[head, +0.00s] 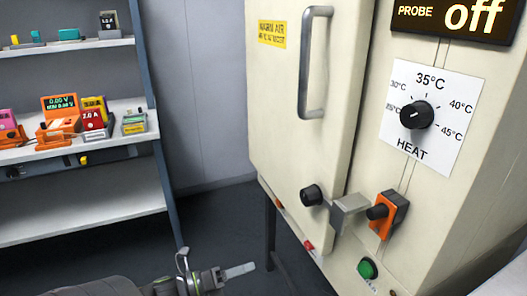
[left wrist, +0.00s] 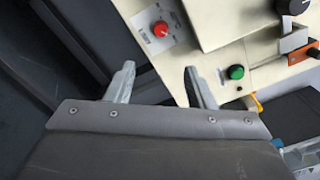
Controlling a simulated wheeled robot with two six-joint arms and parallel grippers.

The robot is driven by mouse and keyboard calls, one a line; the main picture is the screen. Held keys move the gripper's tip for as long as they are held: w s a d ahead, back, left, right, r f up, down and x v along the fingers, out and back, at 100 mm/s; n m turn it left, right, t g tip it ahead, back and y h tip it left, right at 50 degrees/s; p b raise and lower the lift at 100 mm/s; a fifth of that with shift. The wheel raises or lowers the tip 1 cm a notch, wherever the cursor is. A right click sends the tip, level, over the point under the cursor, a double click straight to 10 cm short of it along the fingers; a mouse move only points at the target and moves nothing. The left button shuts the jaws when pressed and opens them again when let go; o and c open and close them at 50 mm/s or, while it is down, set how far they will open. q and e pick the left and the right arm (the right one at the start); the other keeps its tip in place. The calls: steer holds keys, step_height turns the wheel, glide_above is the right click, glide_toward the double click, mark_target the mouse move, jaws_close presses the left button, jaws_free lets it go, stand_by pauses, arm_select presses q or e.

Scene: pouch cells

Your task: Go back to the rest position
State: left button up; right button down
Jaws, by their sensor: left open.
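My left gripper (head: 240,270) is at the bottom of the head view, low in front of the shelf and left of the cream cabinet's lower edge. In the left wrist view its two fingers (left wrist: 160,85) stand apart with nothing between them. Beyond them is the cabinet front (left wrist: 190,55) with a red button (left wrist: 160,29) and a green button (left wrist: 236,72). The fingers look apart from both buttons, though the exact gap is hard to tell.
The cream cabinet (head: 290,90) has a closed-looking door with a metal handle (head: 314,62), a black heat dial (head: 416,115), an orange latch part (head: 388,214) and a green button (head: 367,268). A shelf (head: 90,205) with small instruments stands left. Dark floor lies between.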

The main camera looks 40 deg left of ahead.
arm_select(q)
steer(key=s+f+n+g+y, duration=0.2)
steer(key=f+n+g+y, duration=0.15)
steer(key=f+n, duration=0.45)
steer(key=s+f+n+g+y, duration=0.25)
steer(key=f+n+y, duration=0.3)
steer(key=n, duration=0.55)
steer(key=s+d+f+n+g+h, duration=0.1)
steer(key=s+d+f+n+g, duration=0.25)
steer(key=s+d+n, duration=0.3)
steer(key=s+d+f+n+g+h, duration=0.1)
steer(key=s+d+f+n+g, duration=0.2)
steer(key=s+d+n+g, duration=0.3)
steer(key=s+a+f+m+p, duration=0.1)
steer(key=s+a+f+p, duration=0.2)
steer(key=s+f+p, duration=0.3)
steer(key=s+p, duration=0.5)
steer(key=p, duration=0.9)
steer(key=shift+s+a+f+m+y, duration=0.15)
steer(key=shift+s+f+m+y, duration=0.15)
steer(key=shift+m+y, duration=0.1)
arm_select(e)
steer(key=s+d+f, duration=0.2)
steer(key=s+f, duration=0.1)
steer(key=s, duration=0.3)
steer(key=s+d+f+n+h, duration=0.1)
steer(key=s+d+f, duration=0.1)
steer(key=s, duration=0.4)
steer(key=shift+s+f+g, duration=0.3)
steer(key=shift+f, duration=0.45)
